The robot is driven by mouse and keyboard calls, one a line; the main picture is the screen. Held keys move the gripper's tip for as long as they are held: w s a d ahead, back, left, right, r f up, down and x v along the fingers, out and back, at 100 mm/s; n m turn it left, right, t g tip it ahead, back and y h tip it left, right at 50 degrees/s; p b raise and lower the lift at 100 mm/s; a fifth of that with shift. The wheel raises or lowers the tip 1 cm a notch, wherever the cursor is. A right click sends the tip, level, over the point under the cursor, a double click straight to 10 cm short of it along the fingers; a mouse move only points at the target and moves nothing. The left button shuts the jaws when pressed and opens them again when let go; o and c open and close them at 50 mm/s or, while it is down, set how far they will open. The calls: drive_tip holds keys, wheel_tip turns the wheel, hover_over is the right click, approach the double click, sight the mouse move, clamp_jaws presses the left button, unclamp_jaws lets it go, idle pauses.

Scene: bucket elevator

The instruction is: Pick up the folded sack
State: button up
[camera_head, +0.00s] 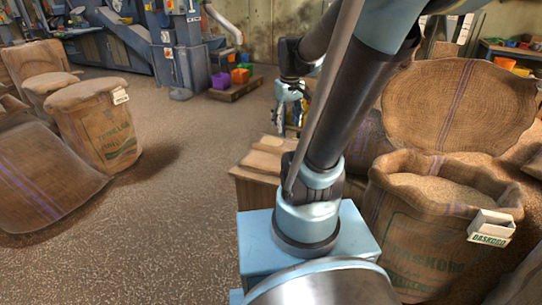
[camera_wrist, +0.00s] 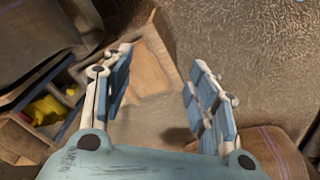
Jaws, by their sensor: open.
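My gripper (camera_head: 284,118) shows partly behind my arm in the head view, above a low wooden stand (camera_head: 242,180). In the wrist view my gripper (camera_wrist: 163,80) is open, its two blue-padded fingers apart with nothing held between them. A pale tan, flat piece (camera_head: 262,160), which may be the folded sack, lies on top of the stand. In the wrist view a flat tan surface (camera_wrist: 152,76) lies below and between the fingers, apart from them. I cannot tell for certain whether it is cloth or wood.
A full, open burlap sack (camera_head: 410,235) stands at the right, with a large sack (camera_head: 455,105) behind it. More sacks (camera_head: 100,125) stand at the left. Coloured bins (camera_head: 240,76) sit near the machinery at the back. The middle floor is clear.

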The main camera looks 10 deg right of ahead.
drive_tip(key=w+n, duration=0.2)
drive_tip(key=w, duration=0.7)
drive_tip(key=n+g, duration=0.2)
drive_tip(key=n, duration=0.4)
hover_over(272, 146)
wheel_tip(272, 146, down, 14)
drive_tip(key=f, duration=1.7)
drive_tip(key=shift+w+f, duration=0.15)
drive_tip(key=shift+w, duration=0.05)
clamp_jaws()
